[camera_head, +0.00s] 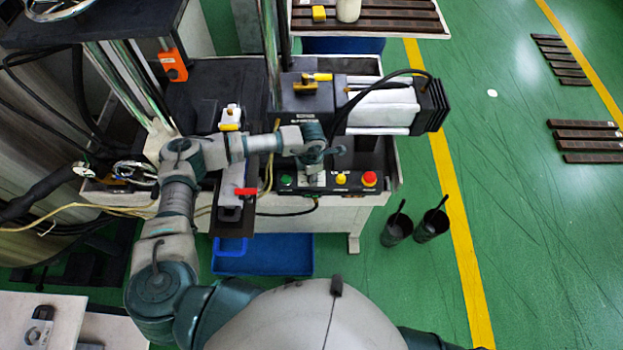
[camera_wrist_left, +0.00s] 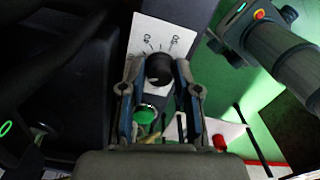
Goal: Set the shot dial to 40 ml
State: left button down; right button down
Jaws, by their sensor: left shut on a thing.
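The shot dial (camera_wrist_left: 158,68) is a round black knob on a white scale plate (camera_wrist_left: 172,36) in the left wrist view. The plate has dark tick marks and lettering, but I cannot read the setting. My left gripper (camera_wrist_left: 158,70) has one finger on each side of the knob and is shut on it. In the head view my left gripper (camera_head: 313,172) reaches down onto the black control panel (camera_head: 328,190) and hides the dial there. My right gripper is not in view.
The panel carries a green button (camera_head: 286,181), a yellow button (camera_head: 341,179) and a red button (camera_head: 369,178). The green button (camera_wrist_left: 145,114) sits close below the knob between my fingers. A red-handled fitting (camera_head: 245,191) stands left of the panel. A blue tray (camera_head: 262,262) lies below.

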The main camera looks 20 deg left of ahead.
pick_arm(q)
jog(key=m+b, duration=0.1)
jog(key=m, duration=0.1)
jog(key=m+b, duration=0.1)
jog(key=b, duration=0.1)
jog(key=m+b, duration=0.2)
jog(key=shift+f+m, duration=0.3)
jog(key=shift+f, duration=0.05)
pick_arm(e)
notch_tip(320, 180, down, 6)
pick_arm(q)
jog(key=m+b, duration=0.4)
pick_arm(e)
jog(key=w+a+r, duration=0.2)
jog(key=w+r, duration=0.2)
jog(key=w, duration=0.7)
pick_arm(q)
jog(key=m+b, duration=0.4)
jog(key=shift+r+m, duration=0.1)
jog(key=shift+m, duration=0.3)
jog(key=shift+r+m, duration=0.1)
jog(key=shift+m, duration=0.2)
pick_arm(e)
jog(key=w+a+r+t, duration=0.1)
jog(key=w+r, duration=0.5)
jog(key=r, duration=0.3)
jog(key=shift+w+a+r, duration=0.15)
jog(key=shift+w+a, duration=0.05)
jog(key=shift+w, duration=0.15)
